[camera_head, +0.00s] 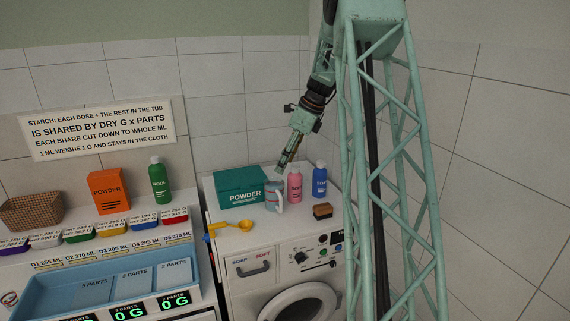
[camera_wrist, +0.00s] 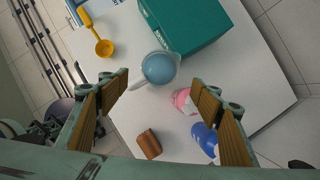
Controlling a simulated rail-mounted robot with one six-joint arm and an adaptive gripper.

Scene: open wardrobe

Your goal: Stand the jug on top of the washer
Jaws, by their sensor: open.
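The small clear jug (camera_head: 273,203) stands upright on the washer top (camera_head: 232,238), in front of the teal powder box. In the wrist view the jug (camera_wrist: 160,67) is seen from above, with bluish contents and a spout or handle sticking out at its lower left. My gripper (camera_head: 284,164) is open and empty above and behind the jug in the head view. In the wrist view its fingertips (camera_wrist: 161,80) lie to either side of the jug, which shows below them. The gap in height is hard to judge.
Close by on the washer stand the teal powder box (camera_head: 241,187), a pink bottle (camera_head: 294,184), a blue bottle (camera_head: 320,180), a brown block (camera_head: 322,210) and a yellow scoop (camera_head: 240,225). A blue tray (camera_head: 60,297) and small coloured bins are on the left counter.

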